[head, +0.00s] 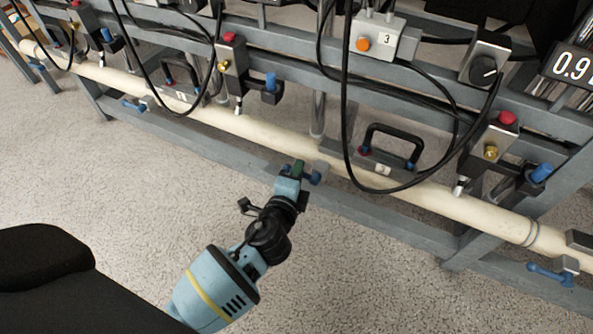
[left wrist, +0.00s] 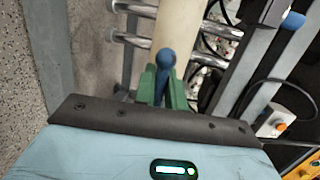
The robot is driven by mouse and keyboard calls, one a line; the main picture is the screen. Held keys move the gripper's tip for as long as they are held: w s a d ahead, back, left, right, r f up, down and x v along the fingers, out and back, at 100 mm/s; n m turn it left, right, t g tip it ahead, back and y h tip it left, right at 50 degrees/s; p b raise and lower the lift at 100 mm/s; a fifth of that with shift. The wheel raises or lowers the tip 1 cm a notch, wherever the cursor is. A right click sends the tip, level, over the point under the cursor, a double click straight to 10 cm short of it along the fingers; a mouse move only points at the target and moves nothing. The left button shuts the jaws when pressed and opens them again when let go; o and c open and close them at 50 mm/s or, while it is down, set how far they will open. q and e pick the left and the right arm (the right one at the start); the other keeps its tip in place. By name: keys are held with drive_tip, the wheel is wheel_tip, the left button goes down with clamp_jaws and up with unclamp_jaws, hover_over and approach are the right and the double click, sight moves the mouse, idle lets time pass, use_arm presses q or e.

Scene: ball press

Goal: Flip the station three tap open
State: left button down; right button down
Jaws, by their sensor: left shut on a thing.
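The station three tap has a blue handle. In the head view the handle (head: 314,178) shows at the lower edge of the cream pipe (head: 270,135), below the grey box marked 3 (head: 387,40). My left gripper (head: 299,169) is at this tap, coming from the lower left. In the left wrist view the green fingers (left wrist: 163,88) are shut on the blue handle (left wrist: 167,61), which stands between them with its round end toward the pipe. The tap's body is mostly hidden by the gripper. My right gripper is in neither view.
Similar blue taps hang under the pipe at the left (head: 136,105) and right (head: 551,273). A black handle (head: 393,140) sits above the pipe. A black cable (head: 347,120) loops down near it. A grey frame beam (head: 390,215) runs below the pipe. The floor in front is clear.

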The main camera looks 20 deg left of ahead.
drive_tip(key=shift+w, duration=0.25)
use_arm(q)
drive_tip(key=c, duration=1.5)
unclamp_jaws()
drive_tip(key=shift+s, duration=0.1)
